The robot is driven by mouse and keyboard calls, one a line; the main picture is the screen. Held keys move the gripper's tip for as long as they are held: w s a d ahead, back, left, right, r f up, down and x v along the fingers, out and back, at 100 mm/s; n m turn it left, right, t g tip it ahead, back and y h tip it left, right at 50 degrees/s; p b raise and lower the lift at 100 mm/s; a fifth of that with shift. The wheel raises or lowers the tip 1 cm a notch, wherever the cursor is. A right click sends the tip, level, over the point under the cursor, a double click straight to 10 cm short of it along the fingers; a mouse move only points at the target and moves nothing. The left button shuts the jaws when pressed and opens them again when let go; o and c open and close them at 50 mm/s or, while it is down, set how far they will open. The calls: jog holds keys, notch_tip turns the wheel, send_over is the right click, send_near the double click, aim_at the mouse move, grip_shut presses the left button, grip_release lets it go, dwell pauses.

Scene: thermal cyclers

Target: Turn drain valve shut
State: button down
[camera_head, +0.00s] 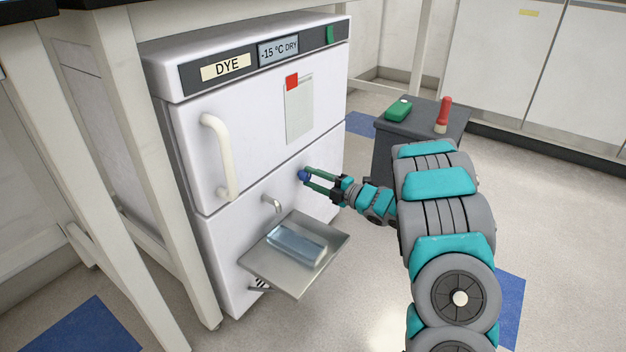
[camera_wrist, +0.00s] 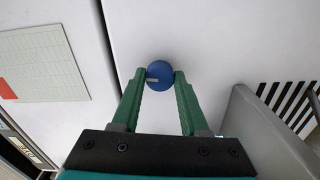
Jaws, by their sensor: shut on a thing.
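The drain valve is a round blue knob (camera_head: 303,176) on the lower front of a white freezer (camera_head: 262,178). In the wrist view the blue knob (camera_wrist: 159,70) sits between the tips of my two green fingers, with a short pale mark on its face. My gripper (camera_head: 307,178) is shut on the knob, one finger at each side; it also shows in the wrist view (camera_wrist: 160,78). A small curved spout (camera_head: 271,203) sticks out to the left of the knob, above a metal tray (camera_head: 262,262). Whether water runs from the spout cannot be told.
The tray holds a clear bluish block (camera_head: 297,244) and juts out below my gripper. A dark cart (camera_head: 396,142) with a green item (camera_head: 398,110) and a red-handled item (camera_head: 443,115) stands behind my arm. Bench legs stand at the left.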

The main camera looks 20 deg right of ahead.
jog(key=shift+a+n, duration=0.1)
jog(key=shift+n, duration=0.7)
jog(key=shift+c, duration=2.1)
grip_release()
jog(key=v, duration=0.7)
jog(key=shift+s+d+p, duration=0.25)
jog(key=shift+s+p, duration=0.1)
